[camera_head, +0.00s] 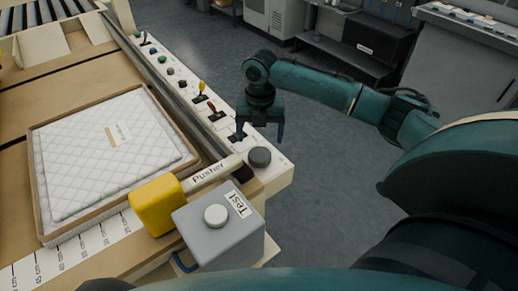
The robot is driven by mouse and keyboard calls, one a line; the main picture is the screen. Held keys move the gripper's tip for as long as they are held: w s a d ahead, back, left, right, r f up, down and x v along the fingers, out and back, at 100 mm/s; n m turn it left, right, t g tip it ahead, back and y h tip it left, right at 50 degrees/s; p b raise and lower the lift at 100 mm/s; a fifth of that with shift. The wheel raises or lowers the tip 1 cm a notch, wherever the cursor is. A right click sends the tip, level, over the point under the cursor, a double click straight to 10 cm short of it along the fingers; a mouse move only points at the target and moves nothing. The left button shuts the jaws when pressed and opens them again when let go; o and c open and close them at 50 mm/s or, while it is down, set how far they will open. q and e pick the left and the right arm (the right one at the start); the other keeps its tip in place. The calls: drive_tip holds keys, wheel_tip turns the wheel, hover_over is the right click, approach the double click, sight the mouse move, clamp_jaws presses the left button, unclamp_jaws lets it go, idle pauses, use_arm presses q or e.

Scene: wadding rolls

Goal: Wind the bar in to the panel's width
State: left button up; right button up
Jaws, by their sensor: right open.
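A white quilted panel (112,150) with a small label lies in a shallow brown tray (40,222) on the machine bed at the left. A pale bar marked "Pusher" (212,174) runs from a yellow block (157,204) to the control strip, near the panel's lower right corner. A dark grey round knob (260,157) sits on the strip beside the bar's end. My right gripper (261,138) points down, open and empty, just above and behind this knob, apart from it in the picture. My left gripper is not in view.
A grey box marked "Test" (218,246) with a pale round button stands in front of the bar. A printed scale (75,253) runs below the tray. Levers and buttons line the control strip (160,62). The floor (330,170) right of it is clear.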

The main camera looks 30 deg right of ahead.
sight(260, 154)
wheel_tip(260, 154, down, 7)
idle(0.3)
drive_tip(key=shift+c, duration=0.5)
